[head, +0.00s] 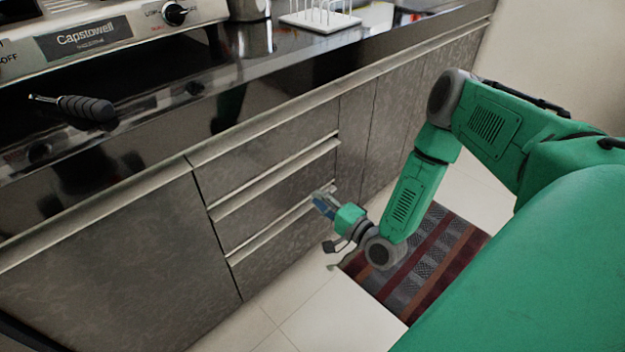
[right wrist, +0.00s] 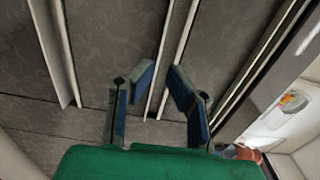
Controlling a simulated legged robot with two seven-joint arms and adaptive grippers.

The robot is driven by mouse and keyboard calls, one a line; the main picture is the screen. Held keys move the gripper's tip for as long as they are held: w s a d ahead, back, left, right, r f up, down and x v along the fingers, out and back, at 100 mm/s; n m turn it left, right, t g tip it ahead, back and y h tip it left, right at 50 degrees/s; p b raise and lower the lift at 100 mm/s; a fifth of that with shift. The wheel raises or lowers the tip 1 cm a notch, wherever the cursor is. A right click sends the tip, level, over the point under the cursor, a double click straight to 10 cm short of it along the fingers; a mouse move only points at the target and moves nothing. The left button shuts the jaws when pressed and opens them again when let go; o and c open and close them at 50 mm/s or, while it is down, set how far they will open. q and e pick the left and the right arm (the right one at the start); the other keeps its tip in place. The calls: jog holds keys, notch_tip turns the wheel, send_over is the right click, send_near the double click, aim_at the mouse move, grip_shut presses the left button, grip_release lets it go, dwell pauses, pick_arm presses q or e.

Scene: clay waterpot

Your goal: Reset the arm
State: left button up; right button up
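My right arm comes in from the right in the head view, bent at the elbow and hanging low. Its gripper (head: 325,205) is in front of the lower cabinet drawers (head: 275,185). In the right wrist view the gripper (right wrist: 161,84) shows two blue-padded fingers with a gap between them and nothing held. Drawer fronts and their pale handle strips lie beyond the fingertips. Whether the fingers touch a strip I cannot tell. My left gripper is not in view.
The dark counter (head: 290,60) carries a stove (head: 110,40), a white rack (head: 320,18) and a black-handled utensil (head: 85,107). A striped mat (head: 430,255) lies on the tiled floor (head: 340,320). A small brown object (right wrist: 246,153) at the wrist view's right is unclear.

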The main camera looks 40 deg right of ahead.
jog(key=shift+a, duration=0.1)
dwell(0.4)
jog(key=s+a+f+n+g+y, duration=0.2)
jog(key=a+f+n+g, duration=0.15)
jog(key=a, duration=0.55)
jog(key=s+a+f+n+g, duration=0.2)
jog(key=s+a+n+g, duration=0.25)
jog(key=s, duration=0.35)
jog(key=s+a+f+n+g, duration=0.2)
jog(key=s+a+n+g, duration=0.1)
jog(key=s+n+g, duration=0.4)
jog(key=s+d+r+n+g+h+p, duration=0.15)
jog(key=s+d+r+n+h, duration=0.3)
jog(key=s, duration=0.55)
notch_tip(320, 180, up, 12)
jog(key=d+m+p, duration=0.1)
jog(key=p, duration=1.1)
jog(key=shift+m+g+y, duration=0.35)
jog(key=shift+g+y, duration=0.1)
